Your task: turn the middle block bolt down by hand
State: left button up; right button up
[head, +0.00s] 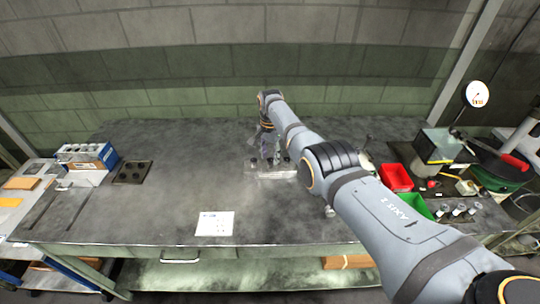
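A low grey metal block (278,174) lies on the dark table, a little right of the middle of the head view. Dark bolt heads show at its left (252,163) and right (286,161). My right arm comes in from the lower right, and my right gripper (268,155) points down over the middle of the block. The middle bolt is hidden behind the gripper or too small to make out. I cannot tell whether the fingers are shut on it or touching it. My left gripper is not in view.
The dark table (150,215) is mostly clear, with a white sheet (215,223) near its front. A dark plate with holes (132,172) and a blue-white rack (88,157) stand left. Red (396,178) and green (415,205) bins and a dial gauge (477,94) stand right.

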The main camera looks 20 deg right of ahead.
aim_at(270, 159)
jog(key=shift+f, duration=0.1)
notch_tip(270, 159, up, 12)
dwell(0.5)
